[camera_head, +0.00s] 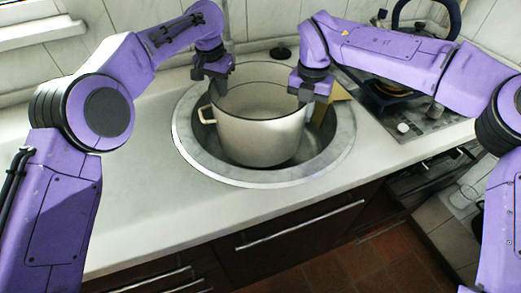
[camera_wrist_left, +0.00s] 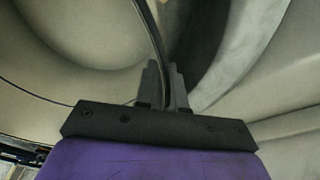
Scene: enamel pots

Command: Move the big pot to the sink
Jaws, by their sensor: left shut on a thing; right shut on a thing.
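The big pot (camera_head: 262,137) is cream enamel with a dark rim line and a side handle at its left. It is upright within the opening of the round sink (camera_head: 186,135); whether its base touches the sink floor is hidden. My left gripper (camera_head: 213,88) is shut on the pot's left rim. In the left wrist view its fingers (camera_wrist_left: 165,88) pinch the thin pot wall (camera_wrist_left: 75,60). My right gripper (camera_head: 305,95) is shut on the pot's right rim.
A stove (camera_head: 415,118) with a dark kettle-like item (camera_head: 393,88) stands at the right. A tan piece (camera_head: 338,92) shows behind the right gripper. The white counter (camera_head: 140,200) is clear at the left and front. A tiled wall closes off the back.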

